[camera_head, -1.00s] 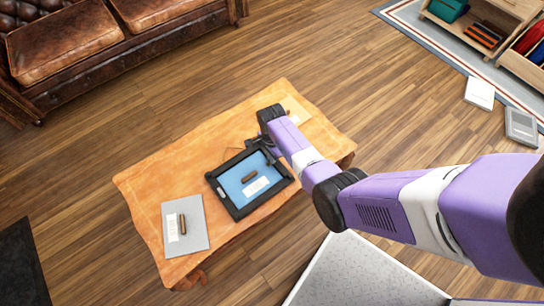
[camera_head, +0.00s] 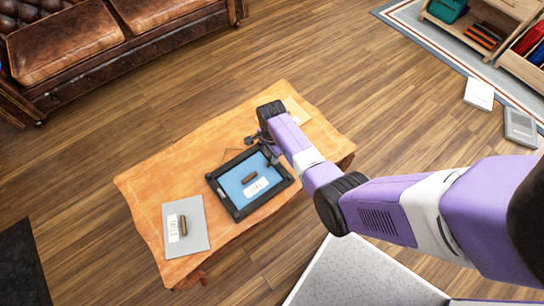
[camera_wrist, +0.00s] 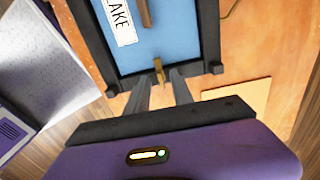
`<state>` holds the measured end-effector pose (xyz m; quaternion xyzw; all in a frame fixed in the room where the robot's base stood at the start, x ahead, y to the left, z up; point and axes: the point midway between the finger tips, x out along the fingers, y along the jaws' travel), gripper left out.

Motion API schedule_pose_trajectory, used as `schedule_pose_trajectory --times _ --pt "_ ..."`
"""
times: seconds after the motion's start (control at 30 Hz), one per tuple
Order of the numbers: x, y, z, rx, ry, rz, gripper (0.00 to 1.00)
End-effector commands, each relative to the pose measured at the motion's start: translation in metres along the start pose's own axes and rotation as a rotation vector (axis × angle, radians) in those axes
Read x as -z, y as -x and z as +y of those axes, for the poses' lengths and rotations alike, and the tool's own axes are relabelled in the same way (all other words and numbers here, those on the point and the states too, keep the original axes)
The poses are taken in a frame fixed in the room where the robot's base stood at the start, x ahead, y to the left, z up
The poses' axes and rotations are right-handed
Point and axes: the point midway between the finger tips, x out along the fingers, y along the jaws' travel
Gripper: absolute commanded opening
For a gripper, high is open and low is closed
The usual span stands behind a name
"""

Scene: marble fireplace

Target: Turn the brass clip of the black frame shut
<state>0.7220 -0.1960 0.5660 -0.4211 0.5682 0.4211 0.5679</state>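The black frame (camera_head: 226,202) lies flat on the wooden table, with a blue backing (camera_head: 240,192) inside it. A brown bar (camera_head: 249,179) and a white label (camera_head: 256,187) lie on the blue; the label reads "LAKE" in the wrist view. The small brass clip (camera_wrist: 158,71) sits at the near edge of the frame in the wrist view, pointing across the border toward the blue. My gripper (camera_wrist: 160,76) is at this edge, its two fingers apart, one on each side of the clip. Whether either finger touches the clip I cannot tell.
A grey panel (camera_head: 198,236) with a label and brown bar lies at the table's left end. A pale flat piece (camera_head: 297,111) lies toward the right end. The table (camera_head: 150,185) is otherwise mostly bare. A leather sofa (camera_head: 75,45) stands beyond.

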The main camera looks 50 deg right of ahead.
Motion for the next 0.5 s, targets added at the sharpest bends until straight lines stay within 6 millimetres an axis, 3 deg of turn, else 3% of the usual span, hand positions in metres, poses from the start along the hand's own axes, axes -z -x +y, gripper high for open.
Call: schedule_pose_trajectory --times 0.2,0.5 --pt "0.0 0.037 0.0 0.002 0.0 0.001 0.28" --pt "0.0 0.054 0.0 0.0 -0.001 0.0 0.28"
